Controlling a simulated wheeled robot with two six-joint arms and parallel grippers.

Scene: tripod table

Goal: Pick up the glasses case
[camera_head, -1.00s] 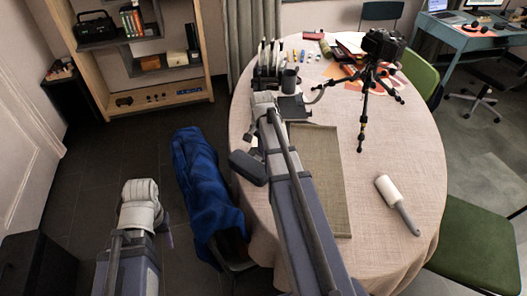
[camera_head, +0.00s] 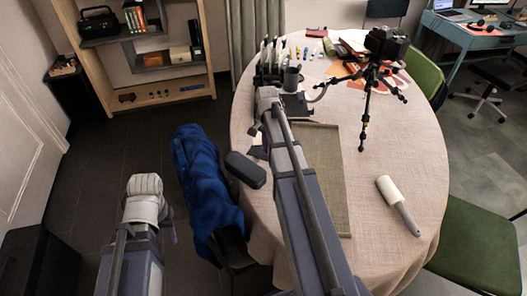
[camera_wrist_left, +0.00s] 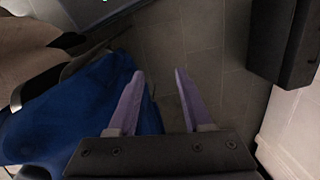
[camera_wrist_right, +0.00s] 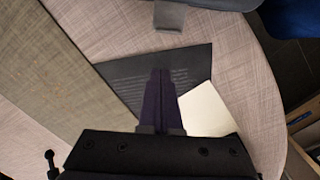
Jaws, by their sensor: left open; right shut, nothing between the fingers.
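The glasses case (camera_head: 246,169) is a dark grey, rounded oblong at the left edge of the round table. In the right wrist view, a grey rounded body at the top edge (camera_wrist_right: 205,3) looks like part of it. My right gripper (camera_wrist_right: 160,85) is shut and empty, above a dark flat item and apart from the case; in the head view its fingers are mostly hidden by my arm. My left gripper (camera_wrist_left: 160,78) is open and empty, off the table to the left, above the floor beside the blue cloth.
A blue cloth (camera_head: 203,185) drapes over a chair beside the table (camera_head: 375,245). The front right tabletop is mostly clear.

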